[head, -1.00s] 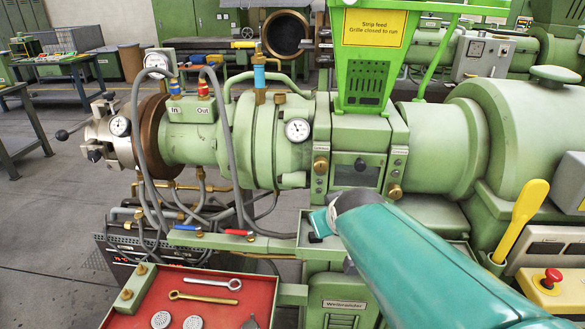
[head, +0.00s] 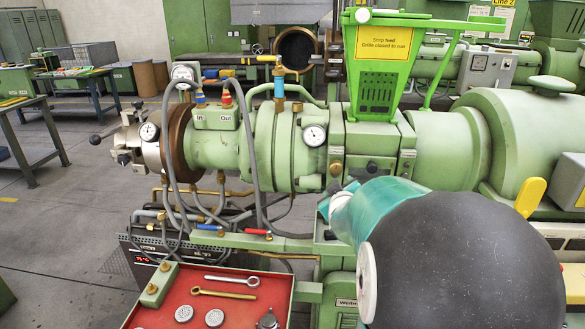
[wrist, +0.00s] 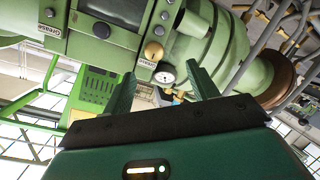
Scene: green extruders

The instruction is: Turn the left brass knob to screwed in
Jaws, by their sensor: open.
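The left brass knob (head: 336,168) sits on the green panel below the hopper, at the left edge of the small dark hatch (head: 375,167). In the wrist view the brass knob (wrist: 153,51) shows just beyond the fingertips, between their lines, with a pressure gauge (wrist: 167,71) close by. My gripper (wrist: 160,74) is open and empty, its two green fingers apart. It looks not to touch the knob. In the head view my arm hides most of the gripper and the lower right of the panel.
The green barrel (head: 270,150) with a gauge (head: 314,135) and grey hoses lies left of the panel. The yellow-signed hopper (head: 377,75) stands above. A red tray (head: 220,285) with spanners is at the front. Open floor (head: 55,230) lies to the left.

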